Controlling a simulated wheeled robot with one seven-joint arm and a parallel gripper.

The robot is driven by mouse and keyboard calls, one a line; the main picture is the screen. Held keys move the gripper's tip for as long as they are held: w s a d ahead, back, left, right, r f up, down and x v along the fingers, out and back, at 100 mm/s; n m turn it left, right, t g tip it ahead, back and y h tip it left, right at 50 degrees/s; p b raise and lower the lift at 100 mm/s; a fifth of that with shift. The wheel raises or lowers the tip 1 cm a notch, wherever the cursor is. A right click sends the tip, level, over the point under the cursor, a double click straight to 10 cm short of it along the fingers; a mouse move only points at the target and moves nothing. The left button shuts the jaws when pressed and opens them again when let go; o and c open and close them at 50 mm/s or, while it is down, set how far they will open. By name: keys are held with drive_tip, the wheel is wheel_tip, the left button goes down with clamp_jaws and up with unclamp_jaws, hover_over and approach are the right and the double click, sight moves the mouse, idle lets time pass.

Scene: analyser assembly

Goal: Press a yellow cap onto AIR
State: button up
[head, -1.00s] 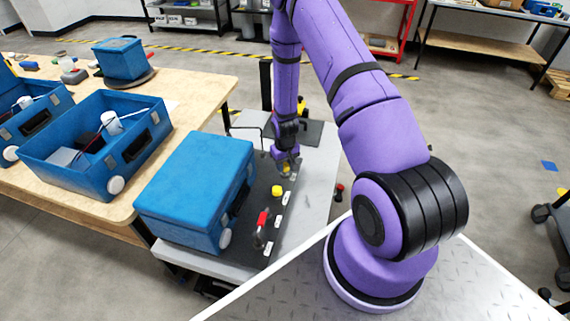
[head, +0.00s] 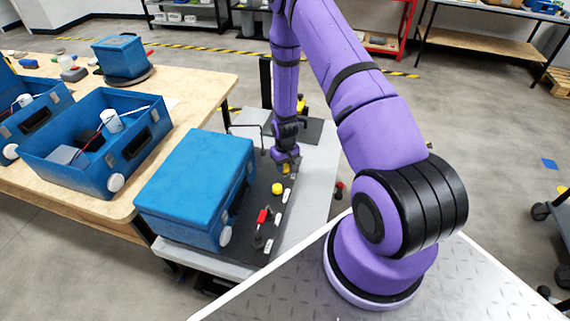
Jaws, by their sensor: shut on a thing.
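My gripper (head: 286,164) points down over the far end of the dark plate (head: 262,236), which lies beside the closed blue case. It is shut on a yellow cap (head: 286,168), mostly hidden between the fingers and low over the plate. Another yellow cap (head: 277,188) sits on the plate just nearer. A red-handled part (head: 262,216) stands further toward the near end. Small white labels (head: 284,196) line the plate's right edge; their lettering is too small to read, so I cannot tell which is AIR. Contact under the held cap cannot be made out.
The closed blue case (head: 195,185) stands left of the plate on the grey table (head: 318,178). A wooden bench (head: 190,90) with open blue cases (head: 98,150) is further left. A red and black part (head: 339,190) is at the grey table's right edge.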

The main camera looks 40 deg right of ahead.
drive_tip(key=shift+f, duration=0.15)
drive_tip(key=o, duration=1)
drive_tip(key=shift+c, duration=0.2)
wheel_tip(320, 180, up, 11)
